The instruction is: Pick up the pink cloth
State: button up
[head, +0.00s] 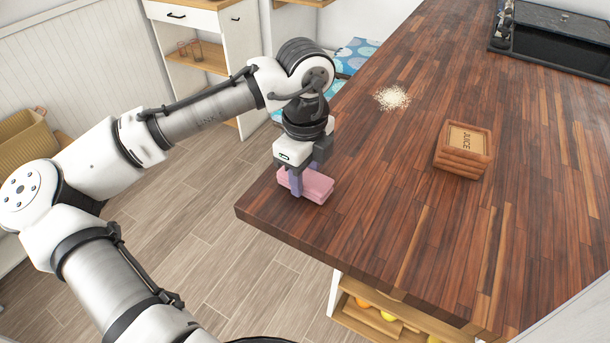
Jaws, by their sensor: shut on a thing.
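The pink cloth (317,187) is a folded, layered pad at the left corner of the wooden countertop (400,240). My gripper (306,182) points down over it, with its fingers shut on the cloth. One finger shows in front of the cloth's near side; the other finger is mostly hidden. I cannot tell whether the cloth rests on the counter or is slightly above it.
A wooden box marked "JUICE" (464,149) stands right of the cloth. A pile of pale grains (392,97) lies farther back. A black cooktop (560,45) is at the far right. An open shelf with fruit (390,318) is below the counter. The counter between is clear.

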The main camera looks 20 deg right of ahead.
aim_at(305, 175)
notch_tip(305, 175, up, 20)
jog(key=shift+f, duration=0.15)
